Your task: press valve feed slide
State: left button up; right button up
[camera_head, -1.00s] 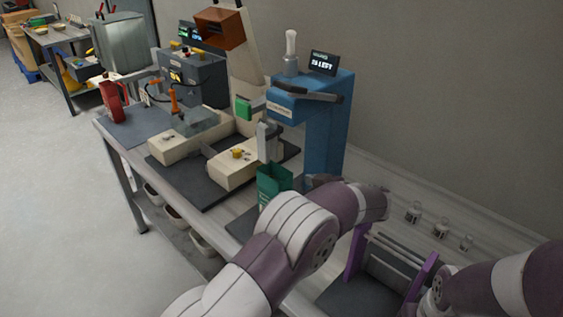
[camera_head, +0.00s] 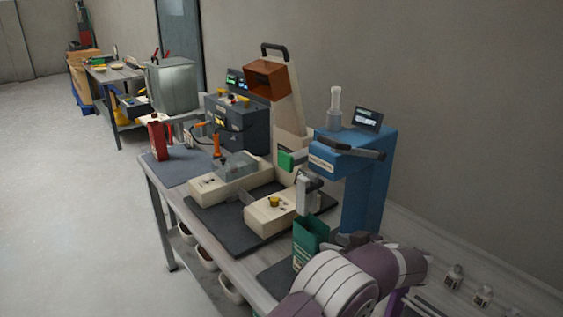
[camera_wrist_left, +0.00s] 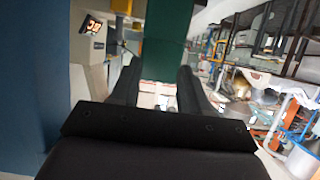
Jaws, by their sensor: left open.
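The valve feed slide is not clearly recognizable. A small green block (camera_head: 287,160) sticks out beside the cream column, left of the blue machine (camera_head: 369,185). A pale grey block (camera_head: 304,197) hangs below the blue machine's head, above an open green container (camera_head: 309,238). My left arm comes in at the bottom. My left gripper (camera_head: 347,239) appears as a dark shape by the blue machine's base, partly hidden by my arm. In the left wrist view its two fingers (camera_wrist_left: 155,92) are apart, with a green surface ahead between them; contact cannot be told.
A cream machine (camera_head: 272,213) with a yellow knob stands on a dark mat (camera_head: 228,222). Behind it are a dark control box (camera_head: 240,122) and an orange-brown hopper (camera_head: 268,80). A red container (camera_head: 158,138) stands far left. Small glass jars (camera_head: 454,276) stand at the right.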

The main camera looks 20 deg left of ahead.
pick_arm(q)
grip_shut()
dwell(1.4)
